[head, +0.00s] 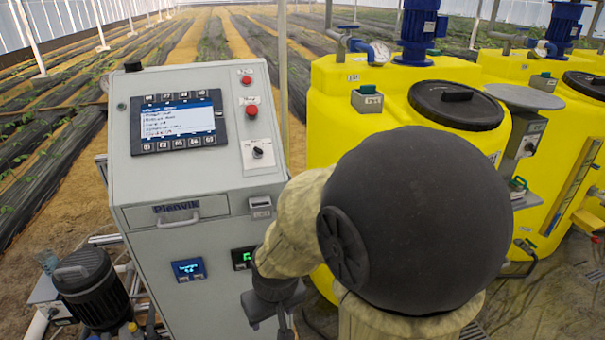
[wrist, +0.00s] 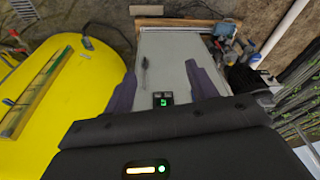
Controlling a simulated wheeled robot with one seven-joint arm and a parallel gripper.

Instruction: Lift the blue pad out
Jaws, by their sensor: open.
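I cannot make out a blue pad for certain in either view. The grey cabinet (head: 215,225) carries a small blue-faced display (head: 188,269) low on its front, and a green-lit display (head: 243,258) to the right of it. My gripper (head: 273,303) is in front of the cabinet's lower right, partly hidden by my own arm. The green-lit display (wrist: 163,100) shows between the fingers in that view.
Yellow tanks (head: 350,120) with black lids stand close on the right. A drawer with a handle (head: 178,221) is on the cabinet front. A black pump-like unit (head: 88,290) stands at lower left. Small items, some blue (wrist: 222,29), lie past the cabinet in the wrist view.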

